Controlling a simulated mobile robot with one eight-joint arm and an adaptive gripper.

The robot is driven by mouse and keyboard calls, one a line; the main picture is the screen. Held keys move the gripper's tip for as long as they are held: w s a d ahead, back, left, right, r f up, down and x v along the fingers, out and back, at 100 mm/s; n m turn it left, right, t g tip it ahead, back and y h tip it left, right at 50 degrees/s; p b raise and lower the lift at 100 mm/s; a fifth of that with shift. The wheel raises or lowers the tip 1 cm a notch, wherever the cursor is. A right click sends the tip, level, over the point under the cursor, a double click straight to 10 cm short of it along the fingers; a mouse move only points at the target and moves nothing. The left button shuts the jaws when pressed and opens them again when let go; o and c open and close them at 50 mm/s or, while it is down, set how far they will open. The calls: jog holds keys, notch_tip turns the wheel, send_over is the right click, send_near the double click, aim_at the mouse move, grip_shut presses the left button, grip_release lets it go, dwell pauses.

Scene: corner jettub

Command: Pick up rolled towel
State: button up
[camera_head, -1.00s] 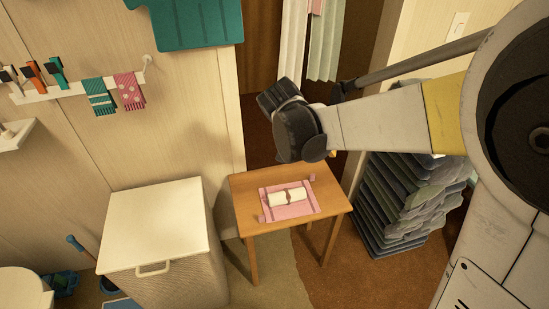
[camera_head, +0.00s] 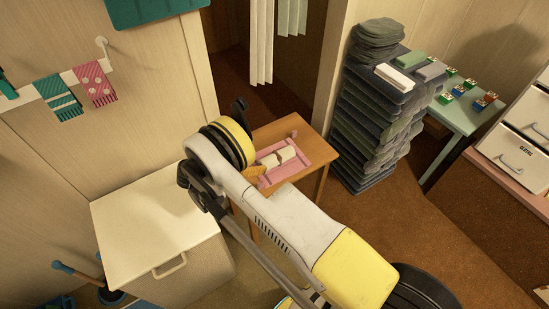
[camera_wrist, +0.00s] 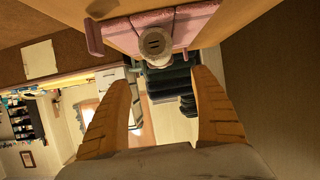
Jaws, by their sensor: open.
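The rolled towel (camera_head: 285,155) is a cream roll with a brown band around its middle. It lies on a pink mat (camera_head: 292,172) on a small wooden table (camera_head: 275,133). In the wrist view the towel (camera_wrist: 155,43) is seen roughly end-on near the top, beyond and between my two tan fingers. The pink mat (camera_wrist: 195,20) shows beside it. My gripper (camera_wrist: 162,80) is open with nothing between its fingers. In the head view a tan finger (camera_head: 256,171) shows beside the towel's left end; my arm hides the rest of the gripper and the table's left part.
A white lidded hamper (camera_head: 145,225) stands left of the table. A tall stack of dark folded cloths (camera_head: 375,115) stands to the right. A pale green table (camera_head: 465,118) with small items is farther right. Brown carpet (camera_head: 420,215) is clear between them.

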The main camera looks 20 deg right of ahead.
aim_at(277, 154)
jog(key=b+x, duration=0.1)
jog(key=x, duration=0.4)
jog(key=shift+d+f+b, duration=0.15)
jog(key=shift+b, duration=0.15)
jog(key=b+x, duration=0.3)
jog(key=x, duration=0.2)
jog(key=shift+w+d, duration=0.15)
jog(key=shift+d, duration=0.1)
jog(key=c, duration=1.3)
